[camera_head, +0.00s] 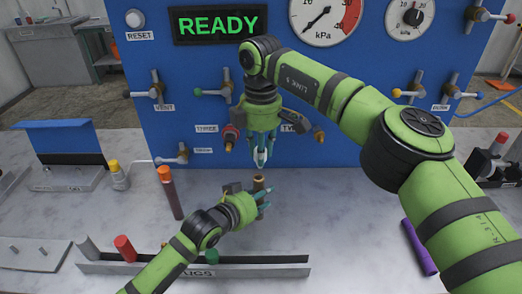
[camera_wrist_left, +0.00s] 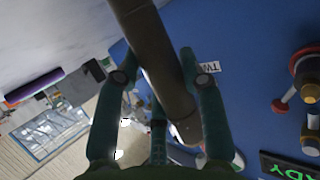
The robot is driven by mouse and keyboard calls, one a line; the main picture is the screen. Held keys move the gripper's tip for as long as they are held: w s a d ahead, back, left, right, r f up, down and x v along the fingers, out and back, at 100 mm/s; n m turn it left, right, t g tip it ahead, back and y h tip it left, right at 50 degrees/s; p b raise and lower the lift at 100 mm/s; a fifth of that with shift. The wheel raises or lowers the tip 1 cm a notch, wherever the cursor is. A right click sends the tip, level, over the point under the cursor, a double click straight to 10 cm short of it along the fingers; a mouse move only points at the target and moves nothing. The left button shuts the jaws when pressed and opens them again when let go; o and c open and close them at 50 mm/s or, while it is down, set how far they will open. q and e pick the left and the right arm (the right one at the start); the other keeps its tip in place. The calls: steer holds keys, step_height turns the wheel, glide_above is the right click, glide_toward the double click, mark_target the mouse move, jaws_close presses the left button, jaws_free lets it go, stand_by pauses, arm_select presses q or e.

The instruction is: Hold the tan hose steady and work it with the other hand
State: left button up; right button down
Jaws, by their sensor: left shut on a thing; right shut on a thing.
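The tan hose (camera_head: 258,184) shows in the head view as a short stub with a lighter top end, at the fingers of my left gripper (camera_head: 264,203). In the left wrist view the hose (camera_wrist_left: 152,50) runs from the top edge down between the teal fingers of that gripper (camera_wrist_left: 160,95); its end shows near the right finger. My left gripper is shut on the hose. My right gripper (camera_head: 262,152) points down just above the hose end, in front of the blue panel. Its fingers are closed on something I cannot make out.
The blue panel (camera_head: 180,115) stands behind, with gauges, valves and a READY display (camera_head: 218,25). A dark red-brown hose (camera_head: 171,195) with an orange top is at left. A plug rack (camera_head: 200,268) lies in front. A purple cylinder (camera_head: 419,247) lies at right.

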arm_select(q)
steer(key=shift+f, duration=0.2)
arm_select(e)
steer(key=shift+r, duration=0.1)
arm_select(q)
steer(key=shift+s, duration=0.1)
arm_select(e)
steer(key=shift+r, duration=1.4)
arm_select(q)
steer(key=o, duration=1.2)
steer(key=shift+o, duration=0.2)
steer(key=shift+r, duration=0.1)
